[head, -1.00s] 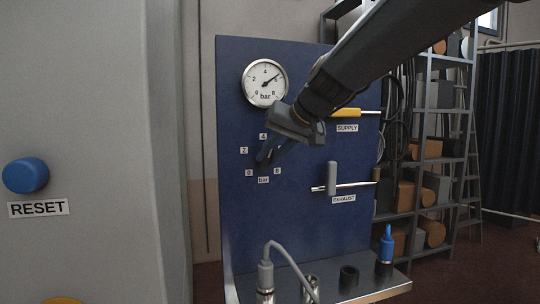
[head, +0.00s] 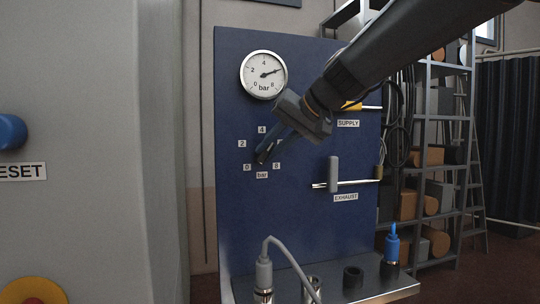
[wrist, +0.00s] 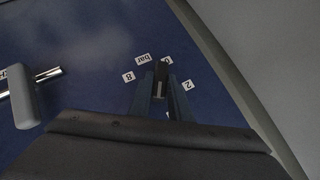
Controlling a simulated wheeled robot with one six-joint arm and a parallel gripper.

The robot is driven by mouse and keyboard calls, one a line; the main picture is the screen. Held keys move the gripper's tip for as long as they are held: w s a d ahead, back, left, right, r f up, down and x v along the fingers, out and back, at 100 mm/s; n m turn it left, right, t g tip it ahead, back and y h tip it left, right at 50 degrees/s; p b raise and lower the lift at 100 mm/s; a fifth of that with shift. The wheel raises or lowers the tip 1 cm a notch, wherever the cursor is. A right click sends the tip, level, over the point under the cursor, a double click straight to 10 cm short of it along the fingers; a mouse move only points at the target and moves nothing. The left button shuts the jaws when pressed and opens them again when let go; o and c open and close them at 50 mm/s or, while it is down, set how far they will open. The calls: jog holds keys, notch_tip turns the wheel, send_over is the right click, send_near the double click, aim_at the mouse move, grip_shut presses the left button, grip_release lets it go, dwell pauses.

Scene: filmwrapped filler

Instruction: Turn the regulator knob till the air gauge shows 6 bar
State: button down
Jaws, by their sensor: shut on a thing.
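The round white air gauge (head: 263,75) is at the top left of the blue panel in the head view. Its needle points right and slightly up, over the place of the 6, which it covers. The dark regulator knob (wrist: 161,73) shows between my fingers in the wrist view, ringed by small number labels. My gripper (head: 264,155) is shut on the knob, and its fingers hide most of it in the head view. The wrist view also shows my gripper (wrist: 160,88) around the knob.
A grey exhaust lever (head: 333,174) and a yellow supply handle (head: 351,106) sit on the panel right of the knob. A grey cabinet with a blue reset button (head: 10,132) stands close on the left. A shelf below holds fittings and a hose (head: 290,258).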

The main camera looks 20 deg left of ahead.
jog(key=c, duration=1.6)
grip_release()
jog(key=shift+c, duration=0.2)
jog(key=b+v, duration=0.1)
jog(key=v, duration=0.7)
